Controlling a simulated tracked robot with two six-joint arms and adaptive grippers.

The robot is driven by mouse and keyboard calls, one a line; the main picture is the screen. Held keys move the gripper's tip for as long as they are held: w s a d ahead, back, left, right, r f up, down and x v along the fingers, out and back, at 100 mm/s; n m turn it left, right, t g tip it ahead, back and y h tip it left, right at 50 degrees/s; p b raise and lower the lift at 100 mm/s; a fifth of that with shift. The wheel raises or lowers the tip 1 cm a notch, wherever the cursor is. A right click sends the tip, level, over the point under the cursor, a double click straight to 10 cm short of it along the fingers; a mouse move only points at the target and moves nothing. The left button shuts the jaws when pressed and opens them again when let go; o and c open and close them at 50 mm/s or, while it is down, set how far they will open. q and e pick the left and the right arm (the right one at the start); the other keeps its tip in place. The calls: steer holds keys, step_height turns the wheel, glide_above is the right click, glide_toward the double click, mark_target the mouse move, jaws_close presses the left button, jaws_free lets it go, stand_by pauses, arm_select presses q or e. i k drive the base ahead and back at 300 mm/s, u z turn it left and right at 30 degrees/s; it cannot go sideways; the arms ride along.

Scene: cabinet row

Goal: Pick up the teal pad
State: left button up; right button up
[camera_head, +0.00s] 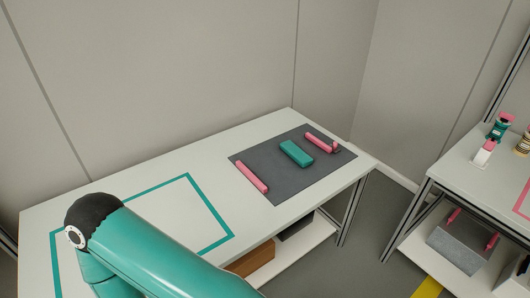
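The teal pad (296,153) lies flat on a dark grey mat (292,178) at the right end of the white table. It sits between two pink bars, apart from both. A teal arm of mine with a black joint reaches in from the bottom left, over the near left part of the table. Neither of my grippers shows in the head view.
One pink bar (251,177) lies left of the pad, another (321,142) right of it. A teal outline (160,186) marks the table's left half. A second table (463,163) stands at right with small items. Walls stand behind.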

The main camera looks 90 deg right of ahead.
mark_target(300, 157)
steer(key=k, duration=2.25)
steer(key=z, duration=1.1)
steer(key=i, duration=0.95)
steer(key=z, duration=0.2)
